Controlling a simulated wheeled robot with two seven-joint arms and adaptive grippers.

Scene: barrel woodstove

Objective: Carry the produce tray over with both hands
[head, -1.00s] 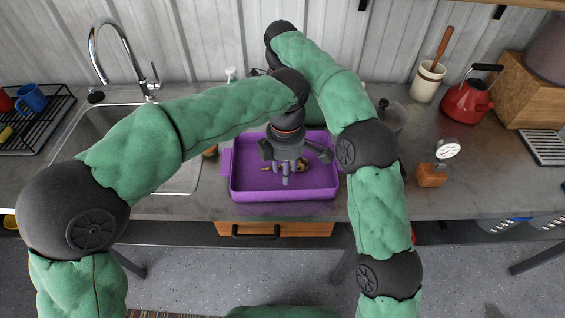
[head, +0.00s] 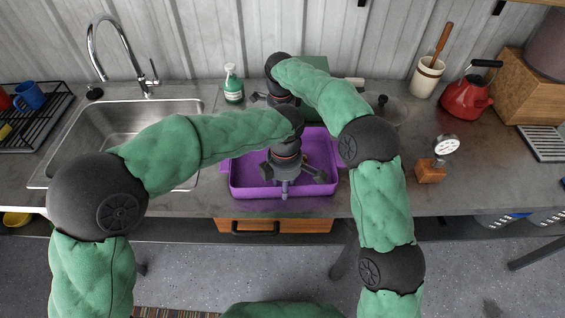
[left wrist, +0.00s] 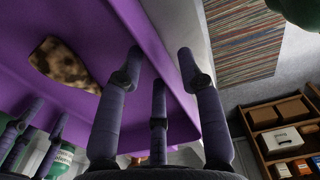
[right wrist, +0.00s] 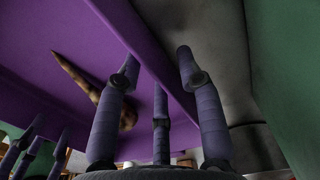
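The purple tray (head: 240,181) sits on the grey counter near its front edge. In the left wrist view a brown speckled piece of produce (left wrist: 65,64) lies in it; in the right wrist view a long tapered brown piece (right wrist: 78,78) shows. My left gripper (head: 284,190) is at the tray's near side. Its fingers, apart, straddle a purple tray wall (left wrist: 152,40) in its wrist view. My right gripper (right wrist: 158,62) is at the tray's far side, its fingers also apart on either side of a wall. The arms hide the tray's back in the head view.
A sink (head: 115,130) with a faucet is at left. A green soap bottle (head: 233,85) stands behind the tray. To the right are a wooden block with a gauge (head: 431,171), a utensil crock (head: 427,78) and a red kettle (head: 466,100). A drawer (head: 275,226) lies below the counter edge.

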